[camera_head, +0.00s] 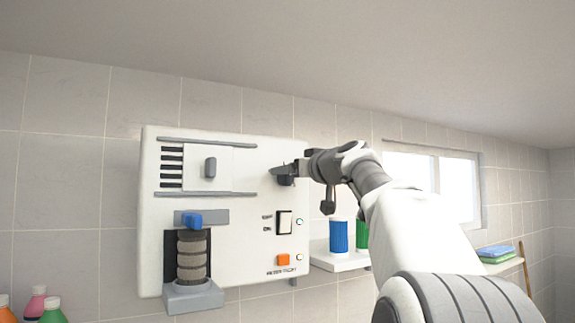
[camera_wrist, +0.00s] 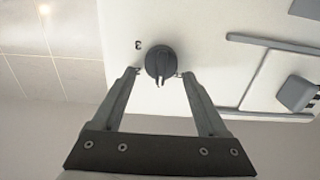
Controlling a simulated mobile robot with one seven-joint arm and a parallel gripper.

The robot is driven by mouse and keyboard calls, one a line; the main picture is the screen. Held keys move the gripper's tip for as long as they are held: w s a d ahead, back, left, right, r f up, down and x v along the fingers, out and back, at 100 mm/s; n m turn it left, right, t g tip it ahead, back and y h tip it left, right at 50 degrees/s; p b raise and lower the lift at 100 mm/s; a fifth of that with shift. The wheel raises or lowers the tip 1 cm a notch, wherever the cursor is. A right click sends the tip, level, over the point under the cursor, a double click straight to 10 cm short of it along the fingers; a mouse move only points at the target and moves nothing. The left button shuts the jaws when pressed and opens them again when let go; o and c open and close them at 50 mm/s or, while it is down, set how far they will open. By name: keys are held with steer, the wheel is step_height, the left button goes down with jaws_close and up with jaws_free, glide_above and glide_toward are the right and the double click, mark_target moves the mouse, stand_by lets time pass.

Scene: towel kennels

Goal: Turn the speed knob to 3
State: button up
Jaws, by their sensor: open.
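The speed knob (camera_wrist: 160,62) is a round dark grey knob with a raised ridge, set on the white panel (camera_head: 220,185). In the wrist view a printed 3 (camera_wrist: 138,44) shows on the panel to its upper left. My gripper (camera_wrist: 158,74) is open, with one fingertip on each side of the knob. The fingertips look very close to the knob; I cannot tell whether they touch it.
The panel also bears a grey slider handle (camera_head: 210,167), a rocker switch (camera_head: 284,223), an orange button (camera_head: 283,260) and a blue clip (camera_head: 192,219) above stacked rolls (camera_head: 192,256). A shelf (camera_head: 342,262) with blue and green containers stands right of the panel.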

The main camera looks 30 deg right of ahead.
steer(key=shift+w, duration=0.15)
steer(key=shift+c, duration=0.3)
jaws_close()
steer(key=shift+m, duration=0.4)
steer(key=m, duration=0.7)
steer(key=d+f+m+p, duration=0.1)
steer(key=m, duration=0.7)
steer(key=f+m, duration=0.1)
steer(key=m, duration=0.7)
steer(key=shift+d+p, duration=0.15)
steer(key=shift+p, duration=0.25)
steer(key=shift+f, duration=0.1)
